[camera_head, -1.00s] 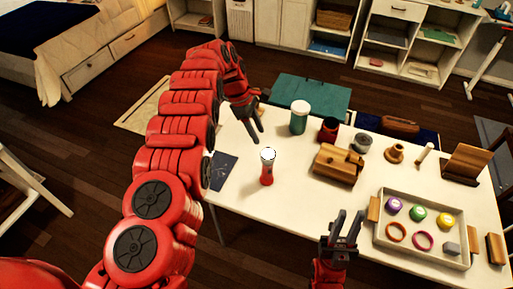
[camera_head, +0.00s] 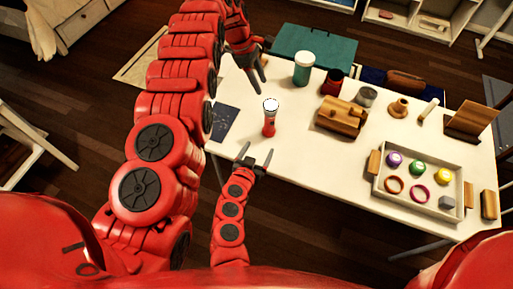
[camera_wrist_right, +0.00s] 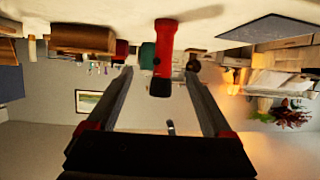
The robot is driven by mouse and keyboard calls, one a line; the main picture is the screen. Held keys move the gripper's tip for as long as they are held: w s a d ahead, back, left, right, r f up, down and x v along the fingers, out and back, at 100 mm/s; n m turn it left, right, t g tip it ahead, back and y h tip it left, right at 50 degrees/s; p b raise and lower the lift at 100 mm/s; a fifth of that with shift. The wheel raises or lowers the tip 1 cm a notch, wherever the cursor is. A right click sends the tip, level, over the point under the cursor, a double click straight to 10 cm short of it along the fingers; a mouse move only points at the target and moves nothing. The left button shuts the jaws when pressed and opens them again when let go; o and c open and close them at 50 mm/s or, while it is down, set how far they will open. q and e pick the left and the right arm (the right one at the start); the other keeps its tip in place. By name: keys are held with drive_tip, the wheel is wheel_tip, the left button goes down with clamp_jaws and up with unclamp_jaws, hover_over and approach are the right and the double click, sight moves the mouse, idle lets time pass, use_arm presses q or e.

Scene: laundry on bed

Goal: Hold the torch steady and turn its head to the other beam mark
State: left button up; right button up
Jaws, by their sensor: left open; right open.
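The torch (camera_head: 269,125), with a red body and a pale, bright top, stands upright on the white table (camera_head: 320,165). My left gripper (camera_head: 259,84) is open and empty, above and behind the torch in the head view, apart from it. My right gripper (camera_head: 259,149) is open just in front of the torch, near the table's front edge. In the right wrist view, which looks upside down, the torch (camera_wrist_right: 164,55) shows between the open fingers (camera_wrist_right: 160,74), beyond their tips. The beam marks are too small to make out.
A dark blue card (camera_head: 223,122) lies left of the torch. A teal jar (camera_head: 303,69), a dark red cup (camera_head: 332,82) and a wooden block piece (camera_head: 341,118) stand right. A tray (camera_head: 412,201) holds coloured items.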

sight(267, 126)
drive_tip(key=x, duration=0.9)
drive_tip(key=a+x, duration=0.1)
drive_tip(key=x, duration=0.4)
drive_tip(key=shift+w+d+f, duration=0.1)
drive_tip(key=shift+w, duration=0.3)
drive_tip(key=shift+w+f+y, duration=0.1)
drive_tip(key=shift+w+y, duration=0.2)
drive_tip(key=shift+x, duration=1)
drive_tip(key=shift+s+f, duration=0.1)
drive_tip(key=shift+c, duration=0.2)
clamp_jaws()
